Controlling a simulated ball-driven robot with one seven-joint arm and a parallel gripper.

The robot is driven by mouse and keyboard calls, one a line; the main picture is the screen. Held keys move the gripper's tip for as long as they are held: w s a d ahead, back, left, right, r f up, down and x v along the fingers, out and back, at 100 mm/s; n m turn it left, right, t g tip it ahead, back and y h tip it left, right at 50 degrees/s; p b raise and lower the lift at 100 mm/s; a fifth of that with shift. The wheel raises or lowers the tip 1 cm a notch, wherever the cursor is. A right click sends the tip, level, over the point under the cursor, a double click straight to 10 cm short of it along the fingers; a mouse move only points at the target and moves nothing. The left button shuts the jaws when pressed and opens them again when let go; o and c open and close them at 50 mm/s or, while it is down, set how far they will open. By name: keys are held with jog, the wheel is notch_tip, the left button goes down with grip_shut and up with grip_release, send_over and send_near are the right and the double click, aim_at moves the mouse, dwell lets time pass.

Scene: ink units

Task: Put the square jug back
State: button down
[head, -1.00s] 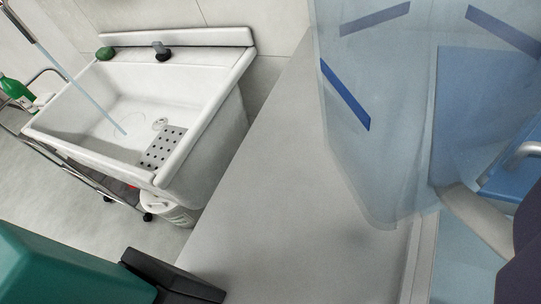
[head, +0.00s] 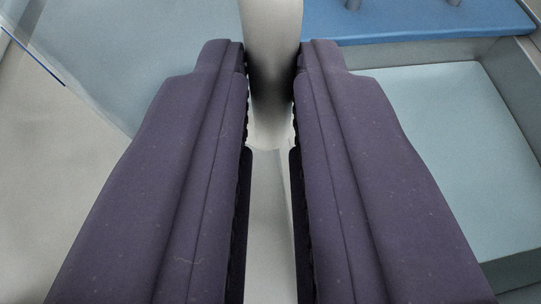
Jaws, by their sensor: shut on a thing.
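My gripper (head: 270,120) fills the middle of the head view, with two dark purple fingers coming up from the bottom. It is shut on a smooth, rounded, pale bar (head: 272,45), which looks like the handle of the square jug. The jug seems to be the translucent pale blue body (head: 165,60) at the upper left, with a thin blue mark near its left edge. The fingers hide much of it. Its base and how it rests cannot be told.
A blue panel (head: 430,22) with two metal posts lies at the top right. Below it is a pale blue recessed area (head: 445,150) with a grey rim, right of my gripper. A plain grey surface (head: 60,150) lies at the left and looks clear.

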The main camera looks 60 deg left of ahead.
jog(key=shift+f, duration=0.2)
jog(key=c, duration=1.1)
grip_release()
jog(key=shift+r, duration=0.2)
jog(key=p+v, duration=0.4)
jog(key=v, duration=0.8)
